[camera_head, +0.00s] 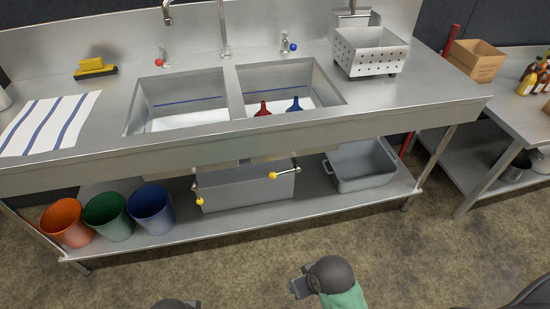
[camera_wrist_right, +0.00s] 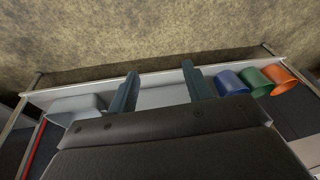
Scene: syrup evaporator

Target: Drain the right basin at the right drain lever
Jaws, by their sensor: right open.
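The right basin (camera_head: 283,77) of the steel sink holds a red item (camera_head: 263,109) and a blue item (camera_head: 295,105); I cannot tell its liquid level. Below it, the right drain lever (camera_head: 285,173) lies nearly level, its yellow knob at the left end. The left drain lever (camera_head: 198,194) hangs down, with its yellow knob low. My right gripper (camera_head: 300,284) is in front of the bench, apart from the lever. Its two fingers stand apart and empty in the right wrist view (camera_wrist_right: 163,88). My left arm barely shows at the bottom edge (camera_head: 176,303); its fingers cannot be made out.
On the lower shelf (camera_head: 150,236) are orange (camera_head: 67,222), green (camera_head: 108,216) and blue (camera_head: 152,208) buckets, a grey bin (camera_head: 248,190) under the levers and a grey tub (camera_head: 361,166). The left basin (camera_head: 178,100) is beside the right one. The floor in front is clear.

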